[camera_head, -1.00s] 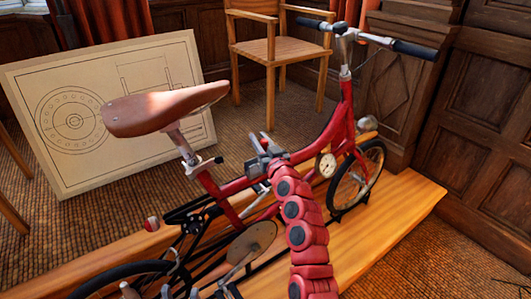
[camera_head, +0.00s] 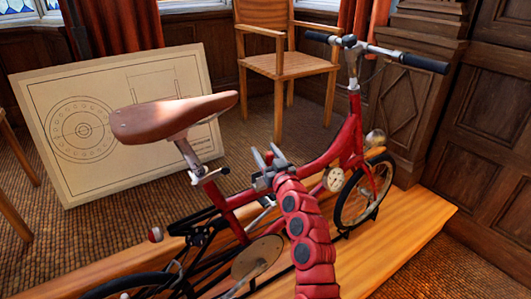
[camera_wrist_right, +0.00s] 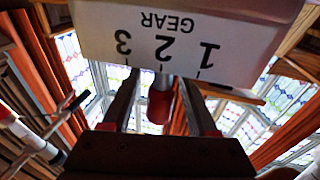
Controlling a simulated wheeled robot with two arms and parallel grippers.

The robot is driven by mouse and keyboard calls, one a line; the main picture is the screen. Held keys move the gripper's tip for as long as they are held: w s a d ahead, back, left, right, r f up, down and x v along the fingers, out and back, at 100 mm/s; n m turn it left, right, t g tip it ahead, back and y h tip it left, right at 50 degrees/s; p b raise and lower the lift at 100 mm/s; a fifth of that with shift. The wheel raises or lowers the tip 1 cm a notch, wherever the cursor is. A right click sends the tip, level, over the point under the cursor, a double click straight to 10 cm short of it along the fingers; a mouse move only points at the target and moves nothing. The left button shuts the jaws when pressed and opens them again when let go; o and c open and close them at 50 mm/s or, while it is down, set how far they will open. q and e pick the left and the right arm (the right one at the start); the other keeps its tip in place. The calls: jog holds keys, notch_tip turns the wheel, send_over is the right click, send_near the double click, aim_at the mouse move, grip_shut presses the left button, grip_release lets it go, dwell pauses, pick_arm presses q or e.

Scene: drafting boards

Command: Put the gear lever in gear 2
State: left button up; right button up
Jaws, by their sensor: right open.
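The white gear box (camera_wrist_right: 185,40) fills the top of the right wrist view, its marks "GEAR" and 1, 2, 3 upside down. The gear lever, a thin metal stem with a red knob (camera_wrist_right: 160,106), hangs below it, in line with the 2 as seen from here. My right gripper (camera_wrist_right: 160,82) is open, with one dark finger on each side of the lever; whether either touches it I cannot tell. In the head view my right gripper (camera_head: 268,160) is at the red bicycle (camera_head: 342,145), beside its top tube. The gear box and lever are not distinguishable there. My left gripper is not in view.
The bicycle stands on a wooden platform (camera_head: 415,222). Its brown saddle (camera_head: 175,115) is left of my gripper and its handlebar (camera_head: 405,58) is beyond to the right. A drawing board (camera_head: 60,165), a wooden chair (camera_head: 290,64) and panelled walls lie behind.

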jog(key=v, duration=1.7)
jog(key=shift+s, duration=0.2)
